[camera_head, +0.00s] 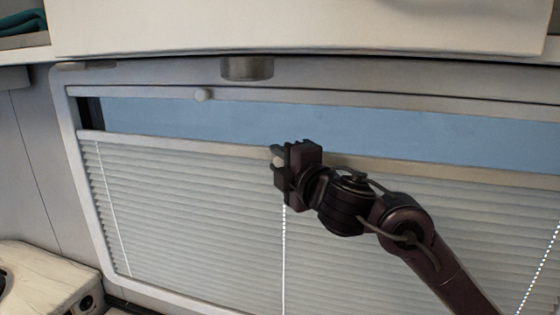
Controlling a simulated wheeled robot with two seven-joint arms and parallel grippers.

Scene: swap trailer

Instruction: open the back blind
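The back blind (190,215) is a pale pleated blind in a light window frame (85,190). Its top rail (180,143) sits a little below the frame's top, leaving a blue strip of window (400,130) uncovered above it. The pleats cover the window below. My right gripper (279,164) is at the top rail, left of its middle, and hides part of it. A small pale bit shows at its fingertips; I cannot tell whether the fingers are closed on it. My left gripper is not in view.
A pale cabinet (300,25) overhangs the window. A light-topped unit (45,280) stands at lower left. White cords run down the blind.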

